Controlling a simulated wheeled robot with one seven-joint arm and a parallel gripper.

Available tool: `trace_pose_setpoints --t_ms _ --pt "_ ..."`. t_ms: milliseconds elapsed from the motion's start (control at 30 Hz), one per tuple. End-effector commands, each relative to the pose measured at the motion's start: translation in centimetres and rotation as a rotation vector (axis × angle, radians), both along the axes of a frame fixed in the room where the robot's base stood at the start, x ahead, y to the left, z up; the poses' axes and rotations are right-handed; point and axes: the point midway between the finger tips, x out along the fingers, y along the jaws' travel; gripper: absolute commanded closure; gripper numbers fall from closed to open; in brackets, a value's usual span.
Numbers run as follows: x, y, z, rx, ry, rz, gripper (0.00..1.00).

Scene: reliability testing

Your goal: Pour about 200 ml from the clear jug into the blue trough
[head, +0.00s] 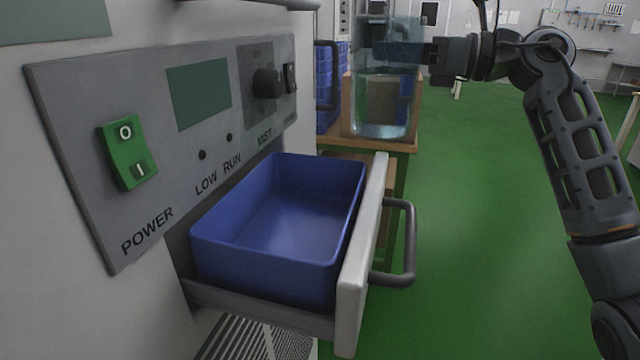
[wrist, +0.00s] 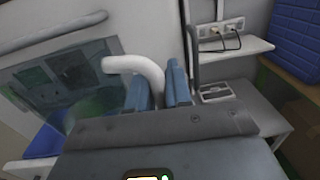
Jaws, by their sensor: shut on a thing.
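The blue trough (head: 290,215) sits in the pulled-out drawer, nearer the camera and lower than the jug. I see no liquid in it.
The drawer front (head: 360,260) has a grey handle (head: 410,240) jutting right. The machine panel (head: 170,130) with a green power switch (head: 127,152) stands left. A wooden table (head: 350,130) with blue crates (head: 330,85) is behind. Green floor (head: 480,200) is clear at right.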

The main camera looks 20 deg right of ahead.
Motion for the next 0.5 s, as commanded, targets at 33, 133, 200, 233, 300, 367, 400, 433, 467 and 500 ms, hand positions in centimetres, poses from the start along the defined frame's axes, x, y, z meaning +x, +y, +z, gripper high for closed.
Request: trace_pose_setpoints --t_ms 33,133,200,233,300,367,400,433,467,500 --pt "0.0 0.0 0.1 0.002 -0.001 0.000 1.00" --pt "0.0 0.0 0.1 0.002 -0.001 0.000 1.00" --pt "-0.2 -0.1 0.2 -0.001 -0.004 0.000 1.00" --pt "-0.1 0.0 0.3 -0.003 -0.007 0.000 1.00" --pt "-0.3 0.0 0.4 -0.014 -0.015 0.001 1.00" --pt "-0.3 0.1 0.6 -0.025 -0.025 0.001 1.00" --pt "-0.4 0.1 0.8 -0.035 -0.033 0.001 1.00" --pt "-0.4 0.2 0.9 -0.044 -0.040 0.001 1.00" --pt "-0.5 0.2 1.0 -0.053 -0.048 0.002 1.00" --pt "-0.6 0.3 1.2 -0.067 -0.060 0.002 1.00"
